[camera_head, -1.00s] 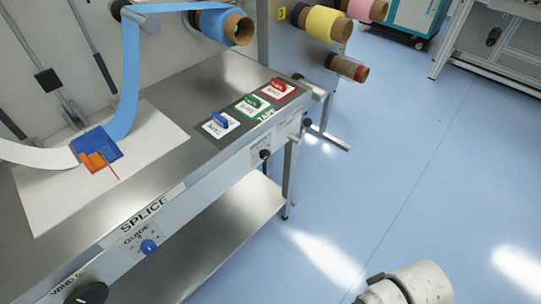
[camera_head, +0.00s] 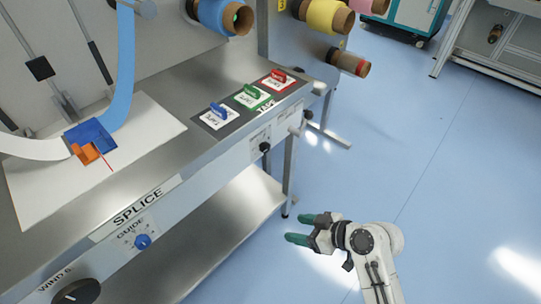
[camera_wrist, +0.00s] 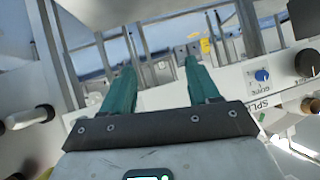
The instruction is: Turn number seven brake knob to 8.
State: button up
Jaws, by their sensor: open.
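The panel front carries a large black knob (camera_head: 76,292) beside the label "WIND 6" and a blue knob (camera_head: 142,241) under "GUIDE". Further right are a small black knob (camera_head: 265,147) and another dark knob (camera_head: 308,114) near the panel's end. I cannot read a seven or a brake label on any of them. My gripper (camera_head: 300,229) is open and empty, its green fingers pointing left, in front of the panel and apart from it. In the wrist view its fingers (camera_wrist: 160,68) are spread, with the blue knob (camera_wrist: 262,75) and a black knob (camera_wrist: 307,62) to the right.
Blue, green and red handles (camera_head: 250,92) stand on the panel top. A blue web runs to a blue clamp (camera_head: 90,135) on a white sheet (camera_head: 150,130). Rolls (camera_head: 325,18) hang at the back. A lower shelf (camera_head: 235,215) lies under the panel; the blue floor (camera_head: 420,130) is clear.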

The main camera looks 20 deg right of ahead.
jog(key=w+d+r+t+y+b, duration=0.1)
jog(key=w+d+r+t, duration=0.2)
jog(key=w, duration=0.5)
jog(key=t, duration=0.5)
send_near(267, 149)
jog(key=x, duration=0.8)
jog(key=shift+w+a, duration=0.1)
jog(key=shift+w, duration=0.3)
jog(key=shift+g, duration=0.3)
jog(key=c, duration=1)
